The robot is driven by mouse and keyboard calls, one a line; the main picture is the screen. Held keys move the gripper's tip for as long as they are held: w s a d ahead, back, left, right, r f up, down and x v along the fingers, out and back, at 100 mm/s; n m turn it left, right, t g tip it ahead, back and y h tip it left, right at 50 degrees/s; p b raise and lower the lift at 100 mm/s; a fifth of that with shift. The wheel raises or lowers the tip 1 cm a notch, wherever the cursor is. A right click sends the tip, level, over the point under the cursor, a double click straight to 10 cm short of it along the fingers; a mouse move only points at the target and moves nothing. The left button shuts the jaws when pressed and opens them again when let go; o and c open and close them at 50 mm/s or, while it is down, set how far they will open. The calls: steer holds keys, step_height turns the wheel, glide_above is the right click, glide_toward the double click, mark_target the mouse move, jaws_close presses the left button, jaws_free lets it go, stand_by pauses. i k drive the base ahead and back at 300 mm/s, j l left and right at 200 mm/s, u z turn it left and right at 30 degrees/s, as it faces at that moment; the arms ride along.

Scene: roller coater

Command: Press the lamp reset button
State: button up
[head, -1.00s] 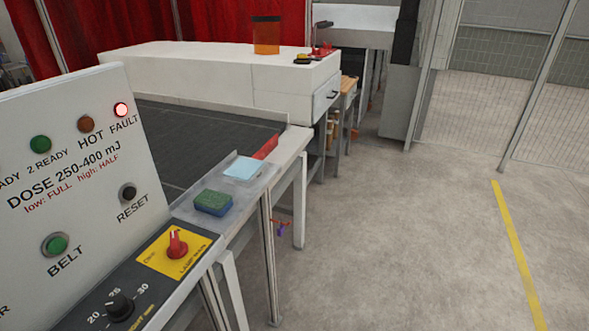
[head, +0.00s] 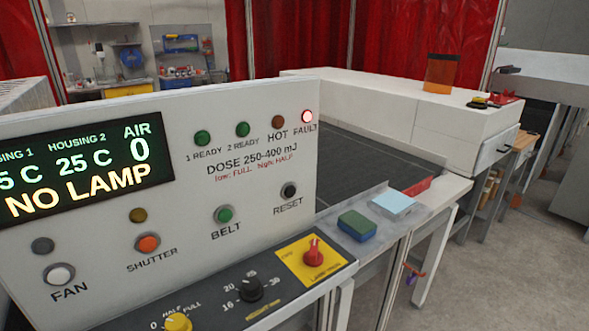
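The lamp reset button is a small black button (head: 289,190) above the label RESET, at the lower right of the upright white control panel (head: 262,240). Above it the red FAULT lamp (head: 307,116) is lit. The display (head: 85,175) on the panel reads NO LAMP, 25 C and AIR 0. My gripper is not in view. Nothing covers the button.
Below the panel a dark sloped console carries a red rotary switch (head: 313,252) on a yellow plate, a black knob (head: 250,288) and a yellow knob (head: 178,322). A dark conveyor belt (head: 370,165) runs behind. Open floor (head: 500,270) lies to the right.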

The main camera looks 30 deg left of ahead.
mark_target(290, 193)
steer(key=u, duration=1.3)
